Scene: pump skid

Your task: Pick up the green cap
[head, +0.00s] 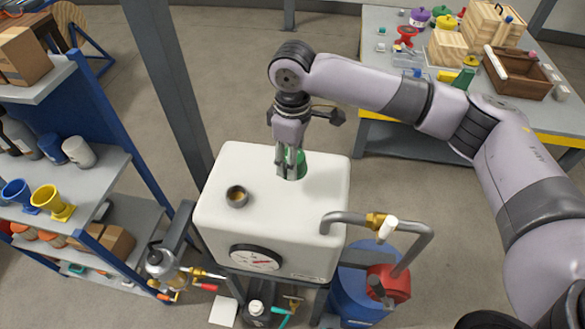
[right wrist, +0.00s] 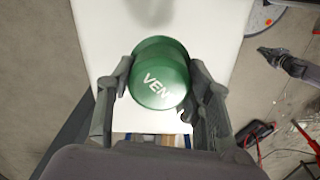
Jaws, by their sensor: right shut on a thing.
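The green cap (head: 292,166) is at the top of the white tank (head: 216,217), toward its far edge. In the right wrist view the cap (right wrist: 160,80) is round, with white lettering starting "VEN". My right gripper (head: 287,168) points down at it, its fingers closed on both sides of the cap. Whether the cap is seated or raised cannot be told. A dark gripper shape, seemingly my left gripper (right wrist: 267,53), shows small at the right of the right wrist view; its finger opening is unclear.
A brown-rimmed opening (head: 237,196) is on the tank top, left of the cap. A bent pipe (head: 385,222) and red valve (head: 388,284) stand at the tank's right. Blue shelving (head: 112,165) is at left; a cluttered workbench (head: 375,138) is behind right.

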